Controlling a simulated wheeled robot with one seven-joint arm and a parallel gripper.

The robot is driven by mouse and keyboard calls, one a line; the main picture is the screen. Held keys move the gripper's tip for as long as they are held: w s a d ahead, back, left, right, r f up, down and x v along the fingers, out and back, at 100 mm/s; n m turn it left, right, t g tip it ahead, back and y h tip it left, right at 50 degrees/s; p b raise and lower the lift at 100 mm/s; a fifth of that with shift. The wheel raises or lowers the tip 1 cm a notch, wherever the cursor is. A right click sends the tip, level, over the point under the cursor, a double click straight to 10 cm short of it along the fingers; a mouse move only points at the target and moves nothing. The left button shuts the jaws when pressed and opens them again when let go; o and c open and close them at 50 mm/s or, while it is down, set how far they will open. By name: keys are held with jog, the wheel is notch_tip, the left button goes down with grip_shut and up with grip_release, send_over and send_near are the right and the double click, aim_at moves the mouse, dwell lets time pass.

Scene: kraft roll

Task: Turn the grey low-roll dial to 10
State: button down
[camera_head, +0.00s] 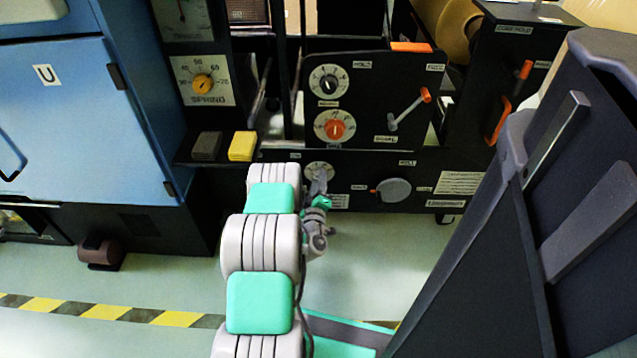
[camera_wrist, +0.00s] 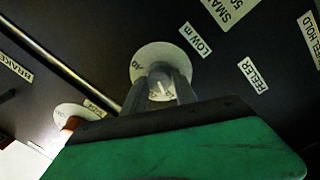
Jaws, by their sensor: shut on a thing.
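The grey low-roll dial (camera_wrist: 159,88) is in the wrist view, on a pale round scale plate (camera_wrist: 159,55) beside a label that starts with LOW. My gripper (camera_wrist: 162,93) has its fingers on both sides of the dial and is shut on it. A light pointer mark shows between the fingers; the fingers cover much of the scale, and I cannot read the setting. In the head view the scale plate (camera_head: 317,168) is low on the black machine, partly hidden by my gripper (camera_head: 319,184).
An orange dial (camera_head: 335,128) and a black dial (camera_head: 329,82) sit above it. To the right are an orange-tipped lever (camera_head: 407,108) and a grey round disc (camera_head: 394,190). Yellow (camera_head: 242,146) and dark (camera_head: 206,146) blocks lie on a ledge at left.

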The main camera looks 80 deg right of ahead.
dwell(0.3)
jog(key=c, duration=1)
grip_release()
jog(key=s+a, duration=0.1)
jog(key=a, duration=0.6)
jog(key=shift+s+a+f, duration=0.15)
jog(key=shift+a, duration=0.2)
